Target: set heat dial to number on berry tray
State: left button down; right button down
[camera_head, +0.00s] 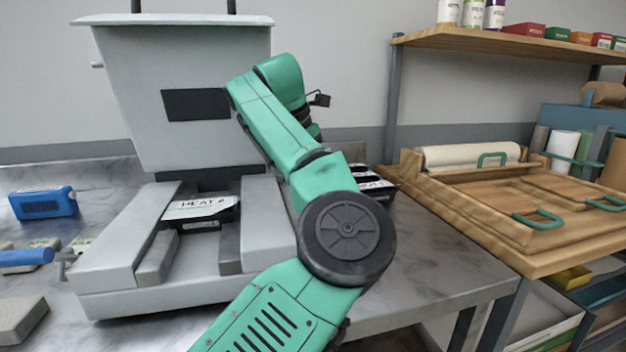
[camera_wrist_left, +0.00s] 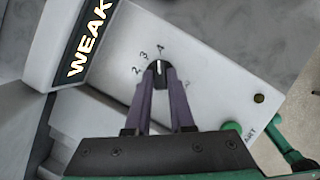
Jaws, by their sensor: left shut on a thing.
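In the left wrist view, a dark round heat dial (camera_wrist_left: 160,70) sits on a pale panel with numbers around it; 2, 3 and 4 can be read. Its white mark points up toward the 4. The two purple fingers of my left gripper (camera_wrist_left: 158,82) are shut on the dial from both sides. In the head view the dial and this gripper are hidden. A tray with a white label (camera_head: 200,208) lies in the grey machine (camera_head: 187,280); the label reads HEAT with a character too small to read surely. My right gripper is not in view.
The panel has a green button (camera_wrist_left: 232,128) and a lit WEAK sign (camera_wrist_left: 86,40). Another labelled black-and-white item (camera_head: 372,182) is partly behind my arm. A blue box (camera_head: 42,203) stands left; a wooden rack (camera_head: 450,212) stands right. The steel table (camera_head: 440,275) is bare at front right.

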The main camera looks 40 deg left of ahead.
pick_arm(q)
jog(key=shift+r+m, duration=0.15)
jog(key=shift+m, duration=0.35)
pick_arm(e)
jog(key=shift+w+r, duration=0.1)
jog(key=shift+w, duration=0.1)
pick_arm(q)
jog(key=c, duration=0.8)
grip_release()
jog(key=p+v, duration=0.1)
jog(key=v, duration=0.3)
jog(key=p+v, duration=0.1)
jog(key=v, duration=0.4)
jog(key=p+v, duration=0.2)
jog(key=v, duration=0.3)
jog(key=shift+s+a+r, duration=0.15)
jog(key=shift+s+a, duration=0.05)
jog(key=shift+a, duration=0.1)
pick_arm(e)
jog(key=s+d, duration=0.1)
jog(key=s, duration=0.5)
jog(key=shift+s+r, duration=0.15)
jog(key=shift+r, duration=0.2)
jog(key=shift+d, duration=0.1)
